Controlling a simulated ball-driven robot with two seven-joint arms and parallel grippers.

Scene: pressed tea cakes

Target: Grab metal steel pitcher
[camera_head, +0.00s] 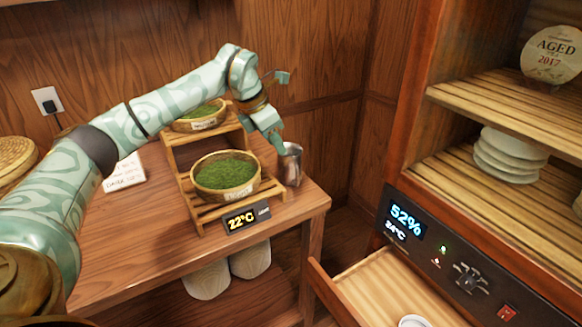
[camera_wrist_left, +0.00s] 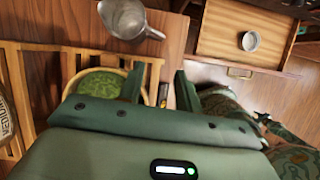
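The metal steel pitcher (camera_head: 291,166) stands upright at the right end of the wooden table, beside the tiered wooden stand. In the left wrist view the pitcher (camera_wrist_left: 124,17) is at the top, cut by the frame edge, with its spout or handle side pointing right. My left gripper (camera_head: 279,147) reaches down from above, just at the pitcher's upper left in the head view, and partly overlaps its edge. In the left wrist view the left gripper's two fingers (camera_wrist_left: 158,84) are spread with nothing between them, and the pitcher is beyond them. My right gripper is not in view.
The wooden stand (camera_head: 182,192) holds two baskets of green tea, the lower basket (camera_head: 225,174) close to the pitcher. A temperature display (camera_head: 246,216) is at its front. An open drawer (camera_head: 365,290) and a cabinet (camera_head: 440,130) are on the right.

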